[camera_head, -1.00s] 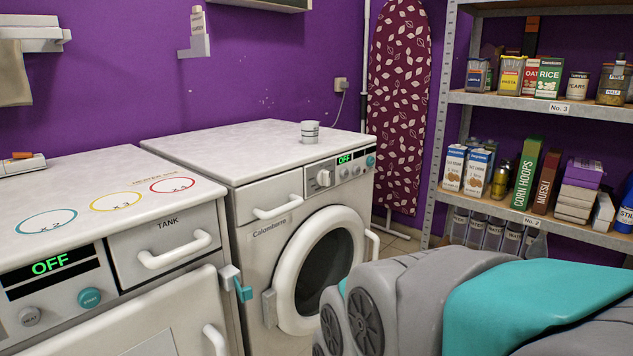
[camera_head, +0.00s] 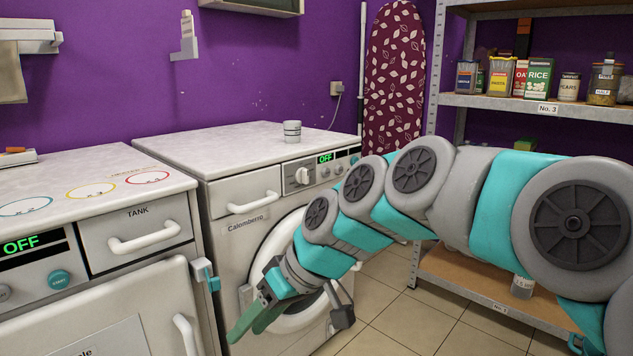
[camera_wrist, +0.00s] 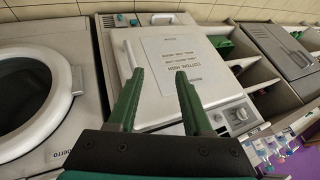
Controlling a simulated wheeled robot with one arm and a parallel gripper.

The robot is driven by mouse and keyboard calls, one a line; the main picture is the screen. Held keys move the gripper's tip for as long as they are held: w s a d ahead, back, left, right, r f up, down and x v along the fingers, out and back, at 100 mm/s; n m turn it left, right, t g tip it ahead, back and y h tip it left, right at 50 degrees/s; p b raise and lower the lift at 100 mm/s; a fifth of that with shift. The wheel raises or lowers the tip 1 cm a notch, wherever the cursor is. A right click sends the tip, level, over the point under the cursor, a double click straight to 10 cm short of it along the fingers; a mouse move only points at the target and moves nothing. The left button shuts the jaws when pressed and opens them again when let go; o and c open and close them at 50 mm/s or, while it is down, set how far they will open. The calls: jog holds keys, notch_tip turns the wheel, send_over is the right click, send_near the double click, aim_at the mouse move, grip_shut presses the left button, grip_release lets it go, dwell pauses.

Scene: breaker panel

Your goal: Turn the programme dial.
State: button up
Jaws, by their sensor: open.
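The programme dial (camera_head: 302,176) is a round light knob on the washing machine's upper front panel, left of a small green "OFF" display (camera_head: 326,158). My gripper (camera_head: 250,325) is low in front of the washing machine (camera_head: 228,217), well below the dial and apart from it. Its two green fingers are spread and empty. In the wrist view my gripper (camera_wrist: 159,76) points towards the front of the neighbouring machine (camera_wrist: 103,92), which carries a card reading "COTTON HIGH" (camera_wrist: 180,72). The washing machine's round door is partly hidden behind my arm.
The neighbouring machine on the left has a tank drawer handle (camera_head: 145,238), a door handle (camera_head: 187,335) and a teal button (camera_head: 59,280). A small cup (camera_head: 292,131) stands on the washing machine. Shelves (camera_head: 505,101) stand at right. Tiled floor (camera_head: 400,325) is open below my arm.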

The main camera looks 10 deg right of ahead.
jog(key=w+d+r+n+t+y+b, duration=0.1)
jog(key=w+r+t+y, duration=0.3)
jog(key=w, duration=0.8)
jog(key=w+d+r+n+t+y+b, duration=0.1)
jog(key=w+r+y+b, duration=0.1)
jog(key=w+r, duration=0.75)
jog(key=m+t+h+b, duration=0.2)
jog(key=t+h, duration=0.1)
jog(key=t, duration=0.5)
send_near(308, 176)
jog(key=shift+p+x, duration=0.7)
jog(key=shift+x, duration=2.95)
jog(key=shift+w+a, duration=0.3)
jog(key=shift+w, duration=0.2)
grip_shut()
